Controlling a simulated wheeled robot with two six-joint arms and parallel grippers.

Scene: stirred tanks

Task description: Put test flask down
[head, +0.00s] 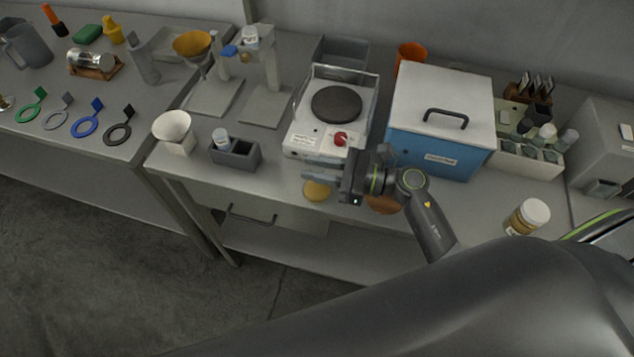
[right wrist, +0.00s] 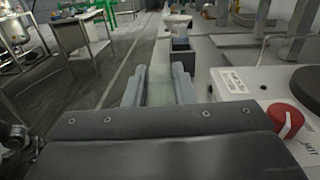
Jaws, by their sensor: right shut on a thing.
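My right gripper (head: 312,172) is above the front part of the bench, in front of the hot plate, with its fingers pointing left. In the right wrist view its two fingers (right wrist: 160,88) are closed on a pale, see-through glass thing, which I take to be the test flask (right wrist: 159,97). Its full outline is hidden by the gripper. In the head view a round yellow patch (head: 317,191) shows just below the fingers. I cannot tell whether it is the flask's contents or a separate thing on the bench. My left gripper is not in view.
The hot plate (head: 301,140) with a red knob stands behind the gripper. A blue box with a white lid (head: 440,105) is to its right. A brown round thing (head: 384,204) lies partly under my wrist. A grey two-well holder (head: 236,154) and white funnel cup (head: 173,127) stand left.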

